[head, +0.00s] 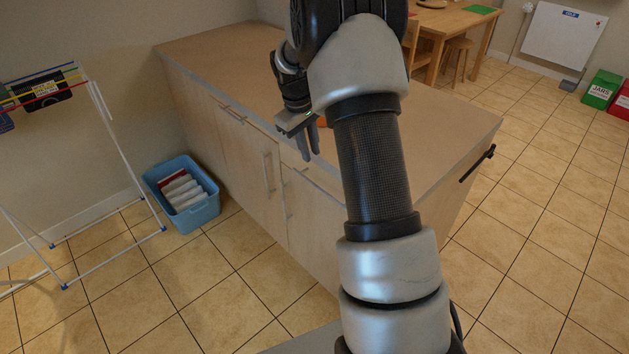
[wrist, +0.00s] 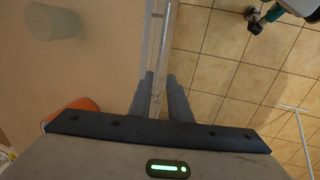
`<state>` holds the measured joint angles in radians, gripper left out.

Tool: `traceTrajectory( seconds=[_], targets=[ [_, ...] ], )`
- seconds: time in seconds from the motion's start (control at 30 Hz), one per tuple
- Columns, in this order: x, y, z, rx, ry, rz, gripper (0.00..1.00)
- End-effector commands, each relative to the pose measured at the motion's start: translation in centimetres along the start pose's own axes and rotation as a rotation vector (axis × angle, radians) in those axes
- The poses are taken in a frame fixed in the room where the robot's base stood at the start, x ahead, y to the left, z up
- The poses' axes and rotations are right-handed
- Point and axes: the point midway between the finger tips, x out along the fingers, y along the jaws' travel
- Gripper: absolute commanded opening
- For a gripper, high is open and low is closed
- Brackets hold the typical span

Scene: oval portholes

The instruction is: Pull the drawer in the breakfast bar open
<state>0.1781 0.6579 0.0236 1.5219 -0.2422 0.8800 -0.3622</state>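The breakfast bar (head: 262,185) has a tan top and pale wood fronts. A nearer drawer front (head: 318,187) sits under the top's edge, partly hidden by my arm, and also looks shut. My gripper (head: 309,150) points down at the bar's front edge, above the nearer drawer. In the wrist view my gripper (wrist: 161,90) has its two fingers apart, with a pale strip along the bar's edge between them. I cannot tell whether that strip is a handle.
An orange object (wrist: 75,112) and a pale cup (wrist: 53,21) stand on the bar top. A blue basket (head: 185,198) with folded cloths stands on the floor left of the bar, near a white drying rack (head: 125,145).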

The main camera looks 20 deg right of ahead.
Motion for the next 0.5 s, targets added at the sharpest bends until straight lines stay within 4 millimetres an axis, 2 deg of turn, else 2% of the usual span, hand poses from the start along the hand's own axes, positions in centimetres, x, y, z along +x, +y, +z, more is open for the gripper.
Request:
traceTrajectory(
  seconds=[0.03, 0.1, 0.5],
  targets=[
    [1.5, -0.1, 0.1, 0.000, -0.004, -0.002, 0.17],
    [3.0, -0.1, 0.1, 0.000, -0.004, -0.002, 0.17],
    [11.3, 0.0, 0.1, 0.002, -0.002, -0.001, 0.17]
  ],
)
